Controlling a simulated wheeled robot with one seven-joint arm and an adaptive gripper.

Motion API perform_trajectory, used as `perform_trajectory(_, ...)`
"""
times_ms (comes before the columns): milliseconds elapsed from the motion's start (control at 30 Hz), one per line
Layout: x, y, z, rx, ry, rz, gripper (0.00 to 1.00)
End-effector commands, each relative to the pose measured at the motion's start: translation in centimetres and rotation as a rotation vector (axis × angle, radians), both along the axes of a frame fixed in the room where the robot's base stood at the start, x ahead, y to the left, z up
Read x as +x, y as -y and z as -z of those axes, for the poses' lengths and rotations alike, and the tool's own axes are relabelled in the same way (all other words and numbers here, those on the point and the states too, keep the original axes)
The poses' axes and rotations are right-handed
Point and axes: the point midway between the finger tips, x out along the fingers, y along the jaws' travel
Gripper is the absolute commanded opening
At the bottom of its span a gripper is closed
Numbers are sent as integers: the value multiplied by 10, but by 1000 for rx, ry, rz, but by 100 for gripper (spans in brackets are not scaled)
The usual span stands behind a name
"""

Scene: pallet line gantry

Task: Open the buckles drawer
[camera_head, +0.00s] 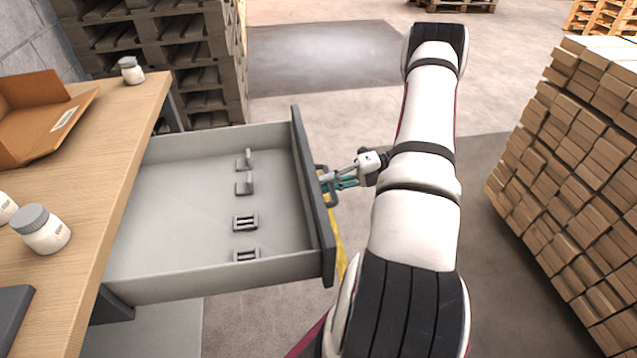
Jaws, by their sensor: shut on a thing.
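The buckles drawer (170,283) is pulled well out from under the wooden table. Its grey tray shows several small grey buckles (245,222) lying in a row near its front panel (312,205). My gripper (329,184) is at the outer side of the front panel, shut on the dark drawer handle (324,172). The finger tips are partly hidden at the handle. My arm reaches in from the bottom of the view, to the right of the drawer.
The wooden table (120,140) holds white jars (45,230) and an open cardboard box (40,115). Pallet stacks (190,60) stand behind. A large stack of brown cartons (580,150) stands at the right. Floor (480,250) is clear between my arm and the cartons.

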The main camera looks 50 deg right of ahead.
Motion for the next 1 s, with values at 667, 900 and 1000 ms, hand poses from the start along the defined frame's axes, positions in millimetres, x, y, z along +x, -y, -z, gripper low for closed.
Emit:
perform_trajectory(667,-4,6,1,0,-1,1,33)
perform_trajectory(900,-4,6,0,-1,0,1,33)
perform_trajectory(1000,-5,7,0,-1,0,1,33)
